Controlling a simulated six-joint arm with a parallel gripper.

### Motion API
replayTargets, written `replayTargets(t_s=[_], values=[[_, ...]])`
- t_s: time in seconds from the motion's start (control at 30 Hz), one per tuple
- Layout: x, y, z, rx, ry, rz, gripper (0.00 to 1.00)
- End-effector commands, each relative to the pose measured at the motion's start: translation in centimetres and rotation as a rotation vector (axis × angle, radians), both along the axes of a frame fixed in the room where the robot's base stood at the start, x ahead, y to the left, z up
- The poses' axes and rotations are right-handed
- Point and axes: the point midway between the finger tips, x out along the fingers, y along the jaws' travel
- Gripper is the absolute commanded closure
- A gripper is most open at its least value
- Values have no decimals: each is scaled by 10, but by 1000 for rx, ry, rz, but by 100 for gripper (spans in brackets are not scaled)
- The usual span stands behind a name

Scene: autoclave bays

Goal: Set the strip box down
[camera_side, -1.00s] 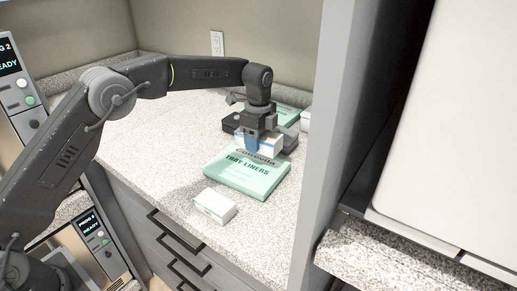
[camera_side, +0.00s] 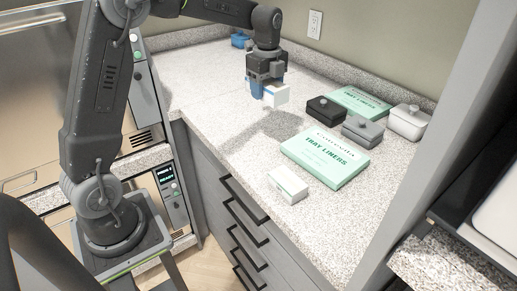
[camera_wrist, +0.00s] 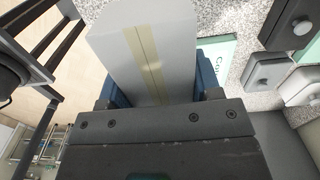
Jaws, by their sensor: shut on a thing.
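The strip box (camera_side: 279,96) is a white carton held in my gripper (camera_side: 262,90) over the bare speckled counter. Its shadow falls on the counter below and to the right, and the box looks clear of the surface. In the wrist view, the strip box (camera_wrist: 150,38) shows a white face with a tan tape seam. The blue fingers of my gripper (camera_wrist: 158,84) are shut on its two sides. The box's far end is out of the wrist view.
A green tray liners pack (camera_side: 325,158) and a small white carton (camera_side: 288,184) lie to the right, nearer the front edge. Black (camera_side: 325,108), grey (camera_side: 362,131) and white (camera_side: 408,121) lidded boxes and another green pack (camera_side: 360,101) stand farther right.

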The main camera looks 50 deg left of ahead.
Motion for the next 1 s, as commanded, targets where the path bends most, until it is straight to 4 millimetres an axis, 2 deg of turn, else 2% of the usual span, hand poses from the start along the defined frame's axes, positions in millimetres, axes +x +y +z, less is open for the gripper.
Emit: replayTargets(t_s=[0.03,0.1,0.3,0.5,0.67,1.0], values=[[-19,12,0,0,-1,2,66],[-44,25,-2,0,-2,-7,66],[-106,46,-14,1,-3,-30,66],[-142,51,-23,0,-2,-47,66],[-144,43,-32,-1,1,-56,66],[-103,-16,-75,-2,4,-60,66]])
